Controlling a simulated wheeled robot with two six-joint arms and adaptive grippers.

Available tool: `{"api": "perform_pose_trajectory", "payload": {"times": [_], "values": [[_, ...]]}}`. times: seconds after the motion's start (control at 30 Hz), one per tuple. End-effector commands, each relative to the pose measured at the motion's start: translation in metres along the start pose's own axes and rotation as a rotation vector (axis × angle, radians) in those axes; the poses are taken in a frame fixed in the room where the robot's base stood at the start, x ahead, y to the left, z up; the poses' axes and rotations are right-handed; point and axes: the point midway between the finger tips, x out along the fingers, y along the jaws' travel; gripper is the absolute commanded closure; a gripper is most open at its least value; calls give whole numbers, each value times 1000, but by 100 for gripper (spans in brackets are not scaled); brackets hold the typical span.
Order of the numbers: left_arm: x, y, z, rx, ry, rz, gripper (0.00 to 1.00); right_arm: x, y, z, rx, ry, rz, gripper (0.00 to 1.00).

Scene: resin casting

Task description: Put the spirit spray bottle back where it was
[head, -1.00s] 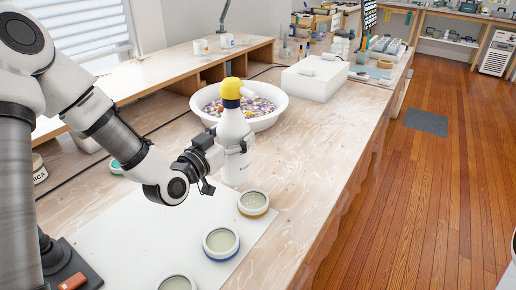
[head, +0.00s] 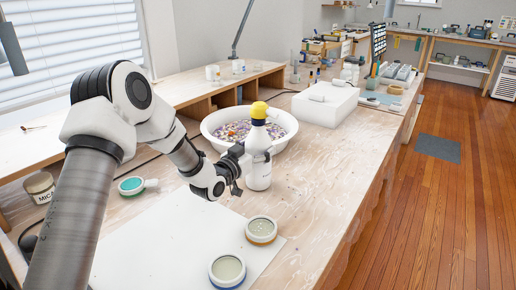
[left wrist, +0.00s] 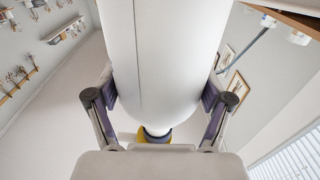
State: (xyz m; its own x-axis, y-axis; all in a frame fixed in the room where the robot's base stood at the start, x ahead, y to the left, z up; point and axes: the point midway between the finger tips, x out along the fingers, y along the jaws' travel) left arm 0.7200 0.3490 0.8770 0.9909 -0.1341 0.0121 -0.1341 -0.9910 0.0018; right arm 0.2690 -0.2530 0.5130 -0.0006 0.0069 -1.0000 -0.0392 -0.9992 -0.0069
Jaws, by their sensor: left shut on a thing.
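The spirit spray bottle (head: 259,168) is white with a yellow head (head: 259,110) and stands upright just in front of a white bowl. My left gripper (head: 246,163) is shut on the bottle's body from the left side. In the left wrist view the white bottle body (left wrist: 160,60) fills the middle, with a finger pressed on either side of it, and a bit of yellow shows below. I cannot tell whether the bottle's base touches the table. My right gripper is not in view.
The white bowl (head: 208,127) holds purple and yellow bits. A white box (head: 325,107) stands behind to the right. Two round jars (head: 261,230) (head: 227,270) sit on a white sheet (head: 150,240). A teal-filled cup (head: 131,185) lies left. Bare table (head: 310,190) is free right of the bottle.

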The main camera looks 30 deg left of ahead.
Motion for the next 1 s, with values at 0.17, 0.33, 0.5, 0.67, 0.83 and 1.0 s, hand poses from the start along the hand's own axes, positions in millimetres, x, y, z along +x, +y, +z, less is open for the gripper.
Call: {"api": "perform_pose_trajectory", "payload": {"times": [0.17, 0.33, 0.5, 0.67, 0.83, 1.0], "values": [[0, 0, 3, 0, 0, 0, 6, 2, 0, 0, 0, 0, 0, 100], [0, 0, 3, 0, 0, 0, 0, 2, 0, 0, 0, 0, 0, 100], [0, 0, 2, 0, 0, 0, 0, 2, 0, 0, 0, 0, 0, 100], [-10, -1, 0, -1, -2, -2, 0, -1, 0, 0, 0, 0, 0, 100], [-50, -2, -1, -7, 0, -4, 0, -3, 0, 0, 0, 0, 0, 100], [-94, 0, -2, -8, 1, -3, 0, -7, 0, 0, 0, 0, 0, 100]]}}
